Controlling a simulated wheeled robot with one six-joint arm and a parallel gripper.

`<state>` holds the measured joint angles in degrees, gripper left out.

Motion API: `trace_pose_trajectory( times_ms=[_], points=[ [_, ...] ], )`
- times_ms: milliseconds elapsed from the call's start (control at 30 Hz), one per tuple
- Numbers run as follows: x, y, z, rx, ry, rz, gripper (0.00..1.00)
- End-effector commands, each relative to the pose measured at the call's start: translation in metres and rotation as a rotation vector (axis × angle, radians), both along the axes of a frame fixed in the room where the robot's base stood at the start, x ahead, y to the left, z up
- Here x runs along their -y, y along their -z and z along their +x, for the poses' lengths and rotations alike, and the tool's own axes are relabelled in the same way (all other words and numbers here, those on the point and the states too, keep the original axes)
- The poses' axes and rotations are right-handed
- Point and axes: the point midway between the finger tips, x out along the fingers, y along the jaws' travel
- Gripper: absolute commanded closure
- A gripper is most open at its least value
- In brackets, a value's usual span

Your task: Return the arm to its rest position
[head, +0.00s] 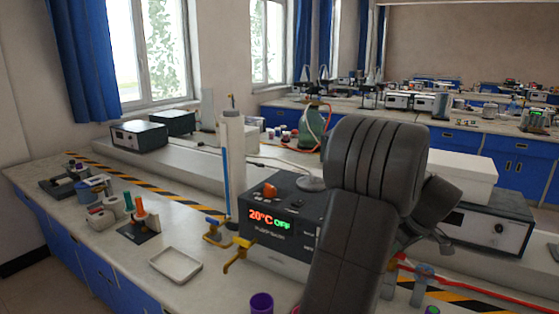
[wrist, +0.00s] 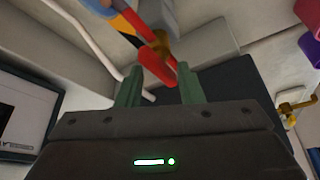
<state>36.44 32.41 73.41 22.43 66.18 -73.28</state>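My grey arm rises through the middle right of the head view. It hides part of the bench, and my gripper's fingertips cannot be made out there. In the wrist view my gripper (wrist: 160,88) shows two green fingers standing well apart. No object is clearly held between them. A red rod-like part (wrist: 155,62) lies beyond the fingertips, and its lower end shows near the right finger.
A dark heater unit (head: 285,235) reading 20°C OFF stands left of my arm. A white tray (head: 176,265), a purple cup (head: 261,303) and a yellow valve (head: 238,252) are nearby. A red tube (head: 470,288) runs right of my arm. A white box (head: 460,175) sits behind.

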Motion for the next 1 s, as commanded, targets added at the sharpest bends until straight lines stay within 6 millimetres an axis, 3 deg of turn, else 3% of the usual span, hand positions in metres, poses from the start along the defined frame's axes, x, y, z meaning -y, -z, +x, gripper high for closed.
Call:
trace_pose_trajectory(
  times_ms=[367,833,1000],
  points=[
    [-0.001,0.0,0.0,0.0,0.182,0.0,0.66],
    [-0.002,-0.001,0.0,0.0,0.194,-0.001,0.66],
    [-0.013,-0.009,0.002,0.006,0.186,0.0,0.66]
  ],
)
